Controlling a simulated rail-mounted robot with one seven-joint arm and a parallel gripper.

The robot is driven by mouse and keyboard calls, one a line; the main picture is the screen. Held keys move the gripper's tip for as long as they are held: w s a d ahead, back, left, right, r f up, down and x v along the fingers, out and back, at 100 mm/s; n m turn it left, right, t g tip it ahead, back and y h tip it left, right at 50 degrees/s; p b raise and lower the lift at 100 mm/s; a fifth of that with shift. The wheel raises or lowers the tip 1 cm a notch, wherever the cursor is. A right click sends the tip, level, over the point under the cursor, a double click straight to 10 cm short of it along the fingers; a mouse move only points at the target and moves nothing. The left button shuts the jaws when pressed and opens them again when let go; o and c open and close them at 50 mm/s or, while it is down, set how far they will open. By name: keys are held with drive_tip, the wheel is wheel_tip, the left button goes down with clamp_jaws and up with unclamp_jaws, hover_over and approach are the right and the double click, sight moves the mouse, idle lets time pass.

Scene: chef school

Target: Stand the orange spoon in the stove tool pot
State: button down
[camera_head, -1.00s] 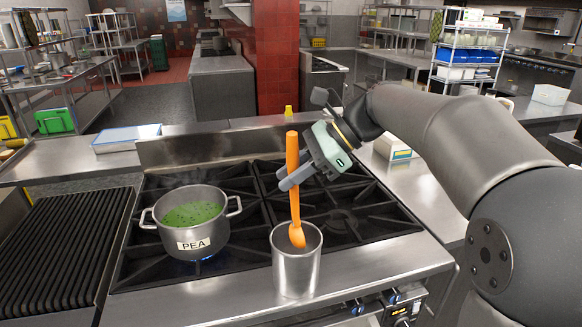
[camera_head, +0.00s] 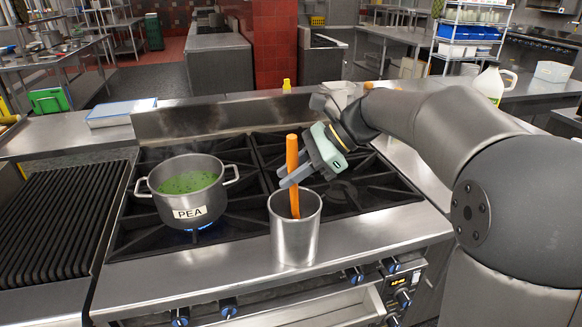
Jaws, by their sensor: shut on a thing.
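The orange spoon (camera_head: 292,160) stands nearly upright with its handle up. Its lower end is inside the stove tool pot (camera_head: 294,236), hidden by the metal wall. The pot is a plain steel cylinder on the stove's front edge. My gripper (camera_head: 288,178) is shut on the spoon's handle just above the pot's rim, reaching in from the right. Whether the spoon touches the pot's bottom cannot be seen.
A steel pot labelled PEA (camera_head: 190,196) with green contents sits on a lit burner left of the tool pot. The stove grates (camera_head: 345,190) behind are bare. A ribbed griddle (camera_head: 60,225) lies at the left. A white jug (camera_head: 493,84) stands at the back right.

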drive_tip(key=shift+f, duration=0.3)
drive_tip(key=c, duration=1.2)
unclamp_jaws()
drive_tip(key=v, duration=1.7)
drive_tip(key=s+f+n+h, duration=0.3)
drive_tip(key=s+f+n, duration=0.2)
drive_tip(key=s+f, duration=0.3)
drive_tip(key=s+d+f+n+t+h, duration=0.1)
drive_tip(key=s+f+n+h, duration=0.2)
drive_tip(key=s+f+n, duration=0.2)
drive_tip(key=s+f+n+h+p, duration=0.1)
drive_tip(key=s+f+n+h, duration=0.3)
drive_tip(key=s+f, duration=0.7)
drive_tip(key=shift+s+d+f+n, duration=0.15)
drive_tip(key=shift+f+n, duration=0.25)
drive_tip(key=shift+f, duration=0.4)
drive_tip(key=shift+s+d+f+n, duration=0.1)
drive_tip(key=shift+f+n, duration=0.3)
drive_tip(key=shift+f, duration=0.4)
